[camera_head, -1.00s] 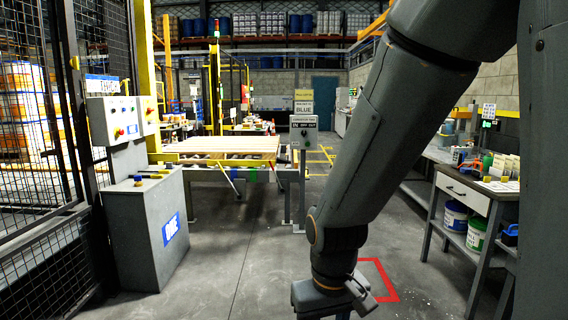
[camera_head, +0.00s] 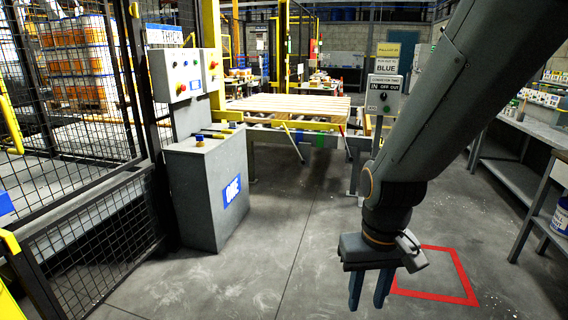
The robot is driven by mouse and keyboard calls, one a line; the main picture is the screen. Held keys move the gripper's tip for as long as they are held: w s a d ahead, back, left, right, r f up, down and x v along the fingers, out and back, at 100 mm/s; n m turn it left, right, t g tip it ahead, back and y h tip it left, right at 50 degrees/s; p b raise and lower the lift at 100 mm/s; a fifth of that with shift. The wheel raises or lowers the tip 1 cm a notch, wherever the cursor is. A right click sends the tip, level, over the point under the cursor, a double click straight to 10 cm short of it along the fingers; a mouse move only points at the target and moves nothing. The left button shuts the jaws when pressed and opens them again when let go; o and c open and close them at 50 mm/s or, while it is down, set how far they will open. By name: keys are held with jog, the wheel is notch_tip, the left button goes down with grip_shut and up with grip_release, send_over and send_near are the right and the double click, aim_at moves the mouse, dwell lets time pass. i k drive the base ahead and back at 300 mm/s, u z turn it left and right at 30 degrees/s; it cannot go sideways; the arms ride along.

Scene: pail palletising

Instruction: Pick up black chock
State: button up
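I cannot pick out a black chock for certain in the camera view. Small blue and yellow items (camera_head: 199,140) sit on top of the grey cabinet (camera_head: 207,195) left of centre, too small to tell apart. My gripper (camera_head: 370,300) hangs pointing down at the lower right of centre, above the floor and left of a red floor outline. Its two blue fingers are apart with a gap between them, and nothing shows in it.
A wooden pallet (camera_head: 290,106) lies on the roller conveyor behind the cabinet. Mesh fencing (camera_head: 85,235) stands at left. A red outline (camera_head: 462,275) marks the floor beside my gripper. A workbench (camera_head: 520,140) stands at right. The floor between is clear.

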aim_at(350, 125)
jog(key=u, duration=0.05)
jog(key=i, duration=3.7)
jog(key=z, duration=0.5)
jog(key=i, duration=1.75)
jog(key=z, duration=0.6)
jog(key=i, duration=1.4)
jog(key=z, duration=0.2)
